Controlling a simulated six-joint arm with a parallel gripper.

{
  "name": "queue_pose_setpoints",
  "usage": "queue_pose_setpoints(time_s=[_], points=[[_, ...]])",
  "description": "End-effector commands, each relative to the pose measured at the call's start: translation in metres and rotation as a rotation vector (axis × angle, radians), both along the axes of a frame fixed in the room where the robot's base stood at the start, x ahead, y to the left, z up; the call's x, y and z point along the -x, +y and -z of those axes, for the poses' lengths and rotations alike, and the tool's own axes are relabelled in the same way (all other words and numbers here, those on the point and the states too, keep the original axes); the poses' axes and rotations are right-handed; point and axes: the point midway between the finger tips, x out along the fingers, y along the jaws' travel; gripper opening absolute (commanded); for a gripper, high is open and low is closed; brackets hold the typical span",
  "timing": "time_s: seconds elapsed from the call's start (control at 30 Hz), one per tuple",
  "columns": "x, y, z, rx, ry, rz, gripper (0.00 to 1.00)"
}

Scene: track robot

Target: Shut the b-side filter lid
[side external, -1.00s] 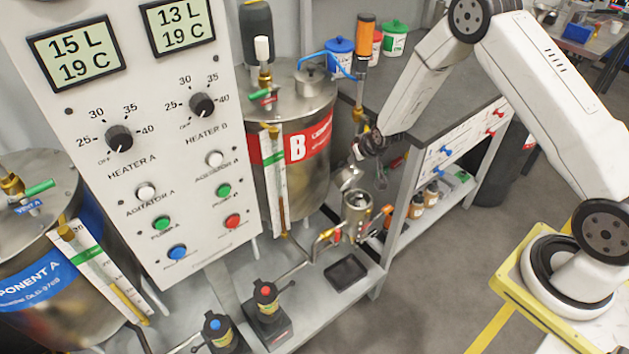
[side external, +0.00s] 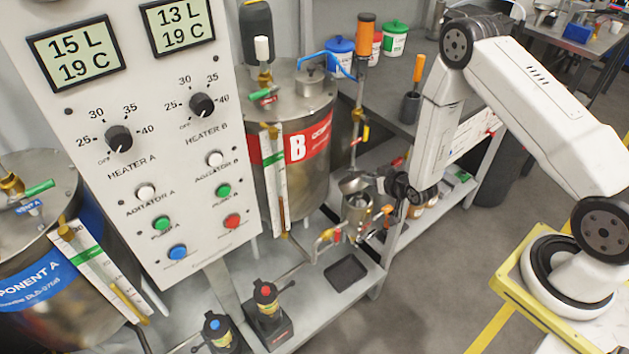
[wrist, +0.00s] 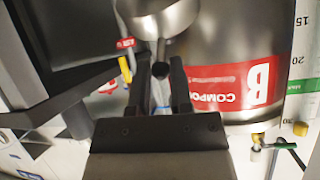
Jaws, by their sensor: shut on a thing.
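The b-side filter cup (side external: 356,207) is a small steel pot at the right front of the B tank in the side view. Its round steel lid (side external: 354,183) stands above the cup's rim, tilted and open. My gripper (side external: 386,186) is at the lid's right side, its fingers small and partly hidden there. In the wrist view the gripper (wrist: 160,80) is closed around a narrow part below the shiny lid (wrist: 160,18). The cup's opening is mostly hidden by the lid.
The B tank (side external: 297,180) with its red band stands left of the filter. A valve pipe (side external: 358,105) rises behind it. A black tray (side external: 346,270) lies on the lower shelf in front. A workbench (side external: 405,75) stands behind; open floor lies to the right.

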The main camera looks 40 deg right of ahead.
Motion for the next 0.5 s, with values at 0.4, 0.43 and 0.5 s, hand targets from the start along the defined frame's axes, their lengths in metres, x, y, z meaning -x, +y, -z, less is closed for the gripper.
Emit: queue_pose_setpoints(time_s=[0.4,0.43,0.5], points=[[0.026,-0.002,0.025,-0.002,-0.119,0.008,0.00],[0.028,-0.002,0.027,-0.002,-0.119,0.008,0.00],[0.032,-0.002,0.033,-0.002,-0.117,0.008,0.00]])
